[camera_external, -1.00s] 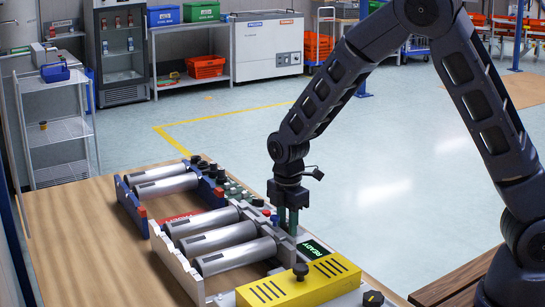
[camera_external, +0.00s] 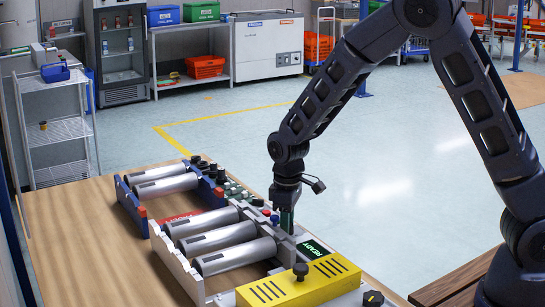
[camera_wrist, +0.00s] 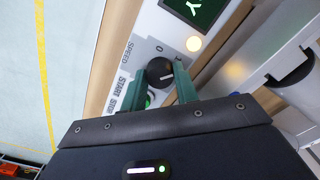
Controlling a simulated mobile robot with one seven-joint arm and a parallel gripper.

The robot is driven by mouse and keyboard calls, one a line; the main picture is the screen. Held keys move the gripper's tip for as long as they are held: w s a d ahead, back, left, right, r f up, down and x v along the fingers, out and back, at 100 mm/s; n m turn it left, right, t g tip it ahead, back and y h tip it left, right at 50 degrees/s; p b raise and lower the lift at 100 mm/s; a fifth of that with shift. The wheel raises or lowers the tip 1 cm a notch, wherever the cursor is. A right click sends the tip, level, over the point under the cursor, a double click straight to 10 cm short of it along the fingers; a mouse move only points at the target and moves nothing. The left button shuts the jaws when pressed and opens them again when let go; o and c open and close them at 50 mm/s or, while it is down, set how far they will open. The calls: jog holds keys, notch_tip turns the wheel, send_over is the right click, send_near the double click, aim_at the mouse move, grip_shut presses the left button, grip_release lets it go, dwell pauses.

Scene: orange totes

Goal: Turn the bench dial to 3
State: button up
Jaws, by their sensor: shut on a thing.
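The bench dial is a small round black knob (camera_wrist: 159,72) with a white line on its top, in the wrist view. It sits on a pale panel marked SPEED, with a 0 printed beside it. My gripper (camera_wrist: 161,86) is shut on the dial, one green finger on each side. In the external view my gripper (camera_external: 287,222) points straight down at the bench unit, and its fingers hide the dial. Most numbers around the dial are hidden or too small to read.
A lit green READY display (camera_external: 315,249) is beside my gripper. A yellow cover (camera_external: 300,284) with a black knob stands in front. Metal rollers (camera_external: 235,256) lie to the left. START and STOP labels (camera_wrist: 128,93) are close to one finger. Open floor lies behind the bench.

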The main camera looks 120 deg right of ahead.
jog(key=m, duration=0.5)
jog(key=shift+m, duration=0.3)
jog(key=m, duration=1)
jog(key=shift+m, duration=0.4)
jog(key=m, duration=0.5)
jog(key=shift+w, duration=0.1)
jog(key=o, duration=1)
notch_tip(320, 180, up, 11)
jog(key=shift+f, duration=0.1)
